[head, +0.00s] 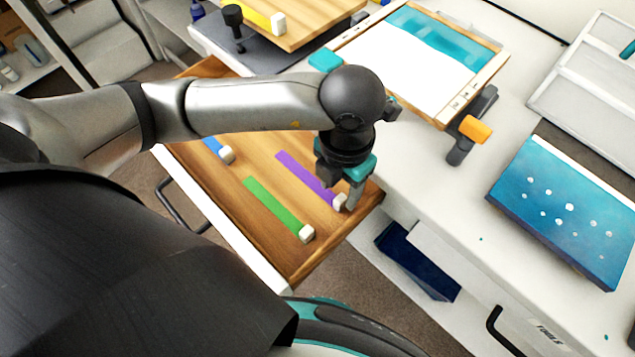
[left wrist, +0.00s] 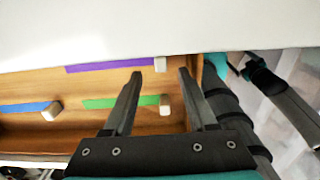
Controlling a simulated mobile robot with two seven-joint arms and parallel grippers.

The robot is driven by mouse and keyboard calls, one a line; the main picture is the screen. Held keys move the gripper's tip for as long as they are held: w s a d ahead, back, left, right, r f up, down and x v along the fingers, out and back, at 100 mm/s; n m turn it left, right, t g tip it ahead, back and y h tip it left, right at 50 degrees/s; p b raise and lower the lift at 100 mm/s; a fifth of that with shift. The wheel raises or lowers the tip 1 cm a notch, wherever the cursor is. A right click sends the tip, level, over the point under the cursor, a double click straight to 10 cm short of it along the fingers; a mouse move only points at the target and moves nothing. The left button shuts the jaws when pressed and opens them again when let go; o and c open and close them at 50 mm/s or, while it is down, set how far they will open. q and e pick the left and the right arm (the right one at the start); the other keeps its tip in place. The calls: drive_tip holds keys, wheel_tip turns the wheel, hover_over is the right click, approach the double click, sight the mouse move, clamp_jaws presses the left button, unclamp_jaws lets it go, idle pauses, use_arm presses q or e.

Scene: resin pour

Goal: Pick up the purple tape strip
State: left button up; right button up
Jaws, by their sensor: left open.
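The purple tape strip (head: 303,176) lies in the open wooden drawer (head: 262,242), with a small white block (head: 340,202) at its near right end. In the left wrist view the purple strip (left wrist: 112,66) runs along the drawer's upper part, with its white block (left wrist: 160,63) at the right end. My left gripper (head: 350,195) is over that block end in the head view, partly hiding it. In the left wrist view my left gripper (left wrist: 160,73) is open, and the white block shows between and beyond the fingertips. Nothing is held. My right gripper is not in view.
A green strip (head: 272,205) and a blue strip (head: 212,145), each with a white block, lie in the same drawer. The white worktop (head: 420,190) stands beside the drawer. A framed panel (head: 430,60) and a blue dotted board (head: 565,205) rest on it.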

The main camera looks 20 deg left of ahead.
sight(338, 201)
use_arm(q)
drive_tip(key=f, duration=0.2)
drive_tip(key=f+b, duration=0.1)
drive_tip(key=f, duration=0.1)
drive_tip(key=shift+s+d, duration=0.1)
drive_tip(key=shift+s, duration=0.1)
drive_tip(key=shift+f, duration=0.25)
drive_tip(key=shift+c, duration=1.2)
drive_tip(key=c, duration=0.6)
clamp_jaws()
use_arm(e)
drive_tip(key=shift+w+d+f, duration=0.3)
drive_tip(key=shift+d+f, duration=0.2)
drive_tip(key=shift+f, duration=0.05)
